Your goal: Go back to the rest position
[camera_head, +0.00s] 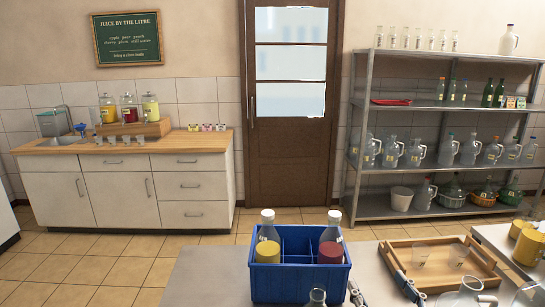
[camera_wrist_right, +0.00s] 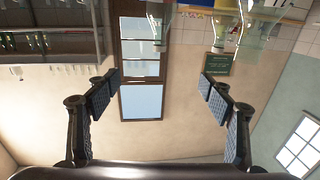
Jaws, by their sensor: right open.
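My right gripper (camera_head: 381,288) shows at the bottom of the head view, its two dark fingers spread apart beside and over the wooden tray (camera_head: 392,243). In the right wrist view my right gripper (camera_wrist_right: 158,85) is open, with nothing between its padded fingers. That view is upside down and looks toward the door and wall. My left gripper is not in view.
A blue crate (camera_head: 300,283) holds bottles with yellow and red labels, on the grey table (camera_head: 205,275). Clear glasses and jugs stand near the front edge and tray. Beyond are a counter (camera_head: 130,190), a door (camera_head: 290,150) and a metal shelf (camera_head: 440,210).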

